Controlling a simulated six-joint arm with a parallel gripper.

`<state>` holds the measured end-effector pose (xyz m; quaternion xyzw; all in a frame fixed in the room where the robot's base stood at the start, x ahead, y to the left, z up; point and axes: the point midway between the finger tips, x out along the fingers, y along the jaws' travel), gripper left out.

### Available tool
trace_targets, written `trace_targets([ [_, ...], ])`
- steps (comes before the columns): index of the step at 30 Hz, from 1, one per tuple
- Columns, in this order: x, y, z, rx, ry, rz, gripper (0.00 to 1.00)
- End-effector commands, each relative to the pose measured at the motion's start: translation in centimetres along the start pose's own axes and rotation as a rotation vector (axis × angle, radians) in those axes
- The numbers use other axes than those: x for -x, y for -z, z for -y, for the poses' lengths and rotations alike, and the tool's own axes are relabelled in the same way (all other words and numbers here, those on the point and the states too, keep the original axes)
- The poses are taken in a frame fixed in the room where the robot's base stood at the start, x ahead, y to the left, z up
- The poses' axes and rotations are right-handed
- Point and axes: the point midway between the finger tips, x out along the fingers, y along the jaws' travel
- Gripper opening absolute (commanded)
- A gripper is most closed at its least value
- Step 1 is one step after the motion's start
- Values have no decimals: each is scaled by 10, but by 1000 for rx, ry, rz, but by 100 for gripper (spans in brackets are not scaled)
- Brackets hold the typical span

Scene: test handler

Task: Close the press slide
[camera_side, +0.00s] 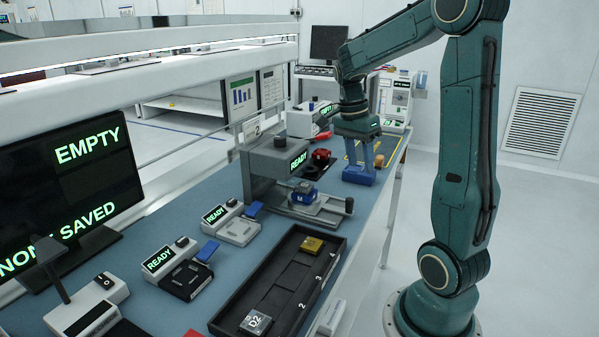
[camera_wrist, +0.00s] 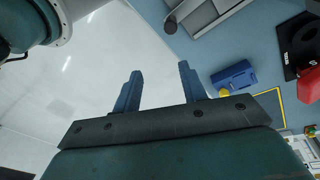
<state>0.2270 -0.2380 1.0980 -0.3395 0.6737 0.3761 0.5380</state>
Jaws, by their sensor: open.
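The press (camera_side: 270,165) is a grey machine with a green READY display, standing mid-bench in the side view. Its slide (camera_side: 325,212) is pulled out toward the bench's front edge, with a dark round knob (camera_side: 349,205) at its end. A small blue and grey part (camera_side: 304,193) sits on the slide. My gripper (camera_side: 367,155) is open and empty, pointing down beyond the slide, apart from the knob. In the wrist view my gripper's two blue fingers (camera_wrist: 160,85) are spread over pale floor. The slide's knob (camera_wrist: 170,25) shows above them.
A blue box (camera_side: 358,178) stands close to my gripper, and also shows in the wrist view (camera_wrist: 233,76). A black tray (camera_side: 280,285) with chips lies in front of the press. A red piece (camera_side: 320,155) on a black base stands behind the slide.

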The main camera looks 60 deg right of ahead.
Motion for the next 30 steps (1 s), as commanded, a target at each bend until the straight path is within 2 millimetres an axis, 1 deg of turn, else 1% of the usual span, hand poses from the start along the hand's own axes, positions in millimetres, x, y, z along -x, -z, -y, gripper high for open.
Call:
trace_targets([
  [1,1,0,0,81,11,9,42],
  [6,6,-2,2,379,53,33,42],
  [18,18,-8,5,1048,168,41,42],
  [21,20,-9,5,1164,190,35,42],
  [24,22,-9,5,1240,204,30,42],
  [30,23,-10,5,1290,213,27,42],
])
